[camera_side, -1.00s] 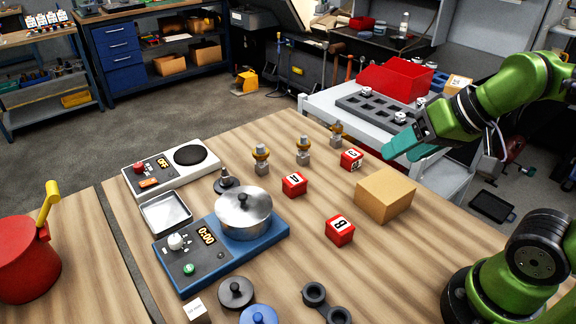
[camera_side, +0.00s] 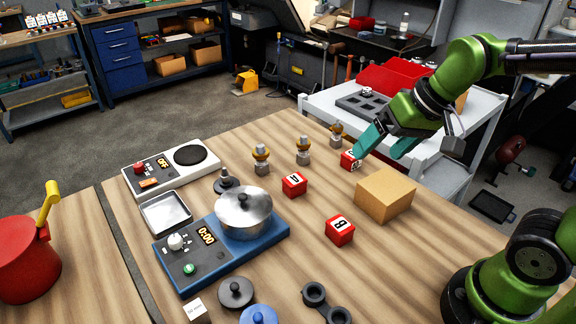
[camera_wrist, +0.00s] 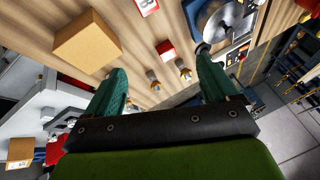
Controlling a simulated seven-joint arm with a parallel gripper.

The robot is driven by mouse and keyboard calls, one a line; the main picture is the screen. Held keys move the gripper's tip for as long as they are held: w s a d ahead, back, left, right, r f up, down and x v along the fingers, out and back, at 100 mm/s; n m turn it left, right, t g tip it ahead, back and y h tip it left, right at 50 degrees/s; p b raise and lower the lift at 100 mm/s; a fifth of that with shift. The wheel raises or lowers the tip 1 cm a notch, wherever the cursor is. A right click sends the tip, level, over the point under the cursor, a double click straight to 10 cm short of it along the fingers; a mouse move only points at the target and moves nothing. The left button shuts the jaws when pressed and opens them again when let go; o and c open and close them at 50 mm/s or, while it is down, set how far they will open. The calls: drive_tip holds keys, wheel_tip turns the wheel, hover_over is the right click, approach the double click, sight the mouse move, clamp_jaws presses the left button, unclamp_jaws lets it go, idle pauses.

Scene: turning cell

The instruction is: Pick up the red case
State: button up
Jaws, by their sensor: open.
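Several things are red, and I cannot tell which one is the red case. Three small red blocks with white labels are on the wooden table: the far one (camera_side: 349,160), the middle one (camera_side: 294,184) and the near one (camera_side: 340,231). My gripper (camera_side: 378,152) is open and empty, above the table's far right edge. Its left finger overlaps the far block in the side view; contact cannot be told. In the wrist view my gripper (camera_wrist: 160,75) has teal fingers wide apart, with one red block (camera_wrist: 166,48) between them and another (camera_wrist: 147,6) at the top edge.
A cardboard box (camera_side: 386,196) stands just in front of my gripper. Brass-and-grey fittings (camera_side: 303,151) stand left of the far block. A red bin (camera_side: 383,74) is on a cart behind.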

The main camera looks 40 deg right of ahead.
drive_tip(key=w+f+n+g, duration=0.1)
drive_tip(key=w+f+g, duration=0.15)
drive_tip(key=w, duration=0.65)
drive_tip(key=n+g+h, duration=0.2)
drive_tip(key=g, duration=0.1)
hover_over(295, 179)
wheel_tip(295, 179, down, 4)
drive_tip(key=f, duration=1)
drive_tip(key=shift+d+f, duration=0.25)
drive_tip(key=shift+f, duration=0.1)
drive_tip(key=shift+a+f, duration=0.15)
drive_tip(key=shift+f, duration=1.2)
drive_tip(key=shift+a+f, duration=0.1)
drive_tip(key=shift+f, duration=1.2)
drive_tip(key=shift+r, duration=0.1)
drive_tip(key=c, duration=1.2)
drive_tip(key=shift+o, duration=0.2)
